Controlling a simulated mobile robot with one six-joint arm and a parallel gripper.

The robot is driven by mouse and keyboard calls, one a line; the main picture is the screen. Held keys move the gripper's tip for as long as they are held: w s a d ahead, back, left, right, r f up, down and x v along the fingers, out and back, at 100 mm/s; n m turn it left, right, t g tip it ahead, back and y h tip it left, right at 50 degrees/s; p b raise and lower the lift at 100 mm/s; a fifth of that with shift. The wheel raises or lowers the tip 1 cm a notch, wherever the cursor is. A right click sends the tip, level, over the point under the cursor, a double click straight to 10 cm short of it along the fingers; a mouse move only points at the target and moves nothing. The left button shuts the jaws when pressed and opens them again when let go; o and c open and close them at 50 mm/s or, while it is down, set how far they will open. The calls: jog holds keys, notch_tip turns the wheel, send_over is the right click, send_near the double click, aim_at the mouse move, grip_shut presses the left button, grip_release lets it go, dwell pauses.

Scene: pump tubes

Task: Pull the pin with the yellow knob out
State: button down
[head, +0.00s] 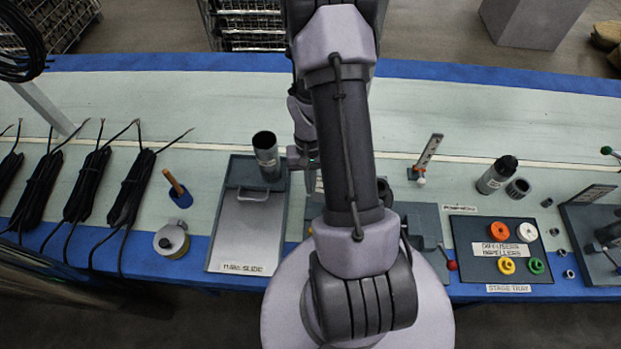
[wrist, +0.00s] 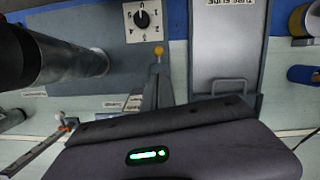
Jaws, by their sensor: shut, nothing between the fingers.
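The yellow knob (wrist: 159,50) shows in the wrist view, on a blue-grey surface just below a white dial plate. Its pin is not clearly seen. My gripper (wrist: 158,69) is shut and empty, with its grey fingers pointing toward the knob. The fingertips appear close to the knob, but I cannot tell whether they touch it. In the head view my own arm hides the knob and most of the gripper; only a part of the wrist shows beside the arm.
A dark cylinder (wrist: 75,60) lies left of the fingers in the wrist view. The dial (wrist: 142,18) is beyond the knob. The slide panel (head: 240,232) has a handle and an upright grey tube (head: 267,156) at its back. A stage tray (head: 465,240) holds coloured rings.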

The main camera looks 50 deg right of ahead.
jog(key=w+a+f+n+h+b, duration=0.1)
jog(key=w+a+f+n+b, duration=0.2)
jog(key=w+f+n, duration=0.3)
jog(key=n+b, duration=0.1)
jog(key=b, duration=0.3)
send_near(309, 228)
jog(key=shift+g, duration=0.4)
jog(key=w+f, duration=0.2)
jog(key=f, duration=0.1)
jog(key=w+f, duration=0.1)
jog(key=f, duration=0.1)
jog(key=shift+w+d, duration=0.1)
jog(key=shift+w, duration=0.15)
jog(key=s+b, duration=0.1)
jog(key=s+f, duration=0.1)
jog(key=s, duration=0.1)
jog(key=shift+s+b, duration=0.1)
jog(key=shift+b, duration=0.25)
jog(key=shift+s+a, duration=0.2)
jog(key=shift+s, duration=0.05)
